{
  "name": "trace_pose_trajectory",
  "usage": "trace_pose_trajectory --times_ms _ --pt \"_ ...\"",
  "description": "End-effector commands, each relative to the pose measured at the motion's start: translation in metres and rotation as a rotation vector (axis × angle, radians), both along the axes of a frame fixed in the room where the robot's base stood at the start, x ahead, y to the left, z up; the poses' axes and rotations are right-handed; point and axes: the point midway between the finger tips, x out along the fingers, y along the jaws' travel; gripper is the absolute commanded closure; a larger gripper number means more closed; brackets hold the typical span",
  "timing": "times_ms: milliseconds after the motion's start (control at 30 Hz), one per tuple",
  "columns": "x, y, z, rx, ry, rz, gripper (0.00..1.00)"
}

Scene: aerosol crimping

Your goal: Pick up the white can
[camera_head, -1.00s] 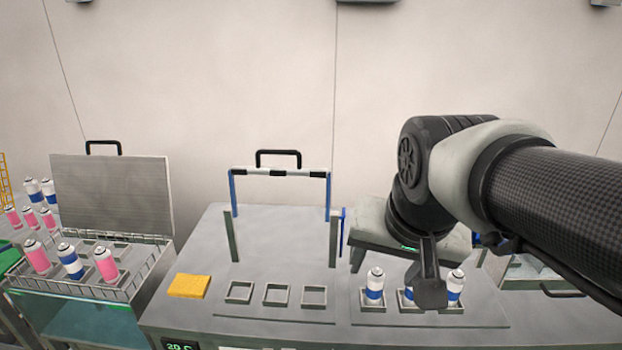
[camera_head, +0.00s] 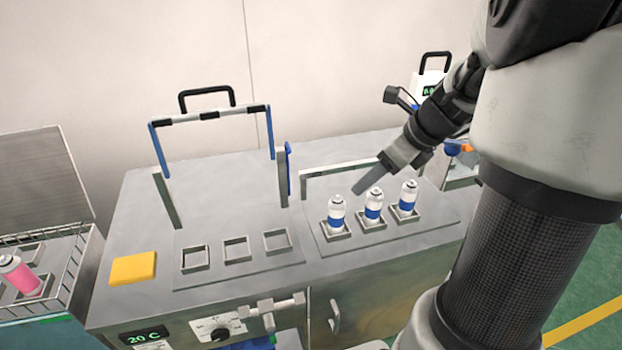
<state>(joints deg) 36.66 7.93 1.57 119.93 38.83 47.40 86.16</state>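Three white cans with blue bands stand upright in square holders on the right of the steel bench: a left can (camera_head: 336,213), a middle can (camera_head: 374,205) and a right can (camera_head: 408,197). My gripper (camera_head: 364,182) reaches in from the right, behind and above the middle can in the picture. One flat grey finger shows clearly, slanting down to the left. The other finger cannot be made out, so its opening is unclear. No can is seen held. Whether the finger touches a can cannot be told.
Three empty square holders (camera_head: 236,250) lie left of the cans. A blue-sided frame with a black handle (camera_head: 207,99) rises behind them. A yellow block (camera_head: 133,268) lies at the bench's left. A wire basket (camera_head: 75,262) with a pink can (camera_head: 20,275) stands further left.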

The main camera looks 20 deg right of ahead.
Motion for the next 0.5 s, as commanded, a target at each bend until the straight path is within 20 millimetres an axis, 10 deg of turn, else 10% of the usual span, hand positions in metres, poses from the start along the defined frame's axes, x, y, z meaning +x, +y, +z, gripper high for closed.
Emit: trace_pose_trajectory --times_ms 500 --pt "0.042 0.03 -0.09 0.0 0.002 0.006 0.44"
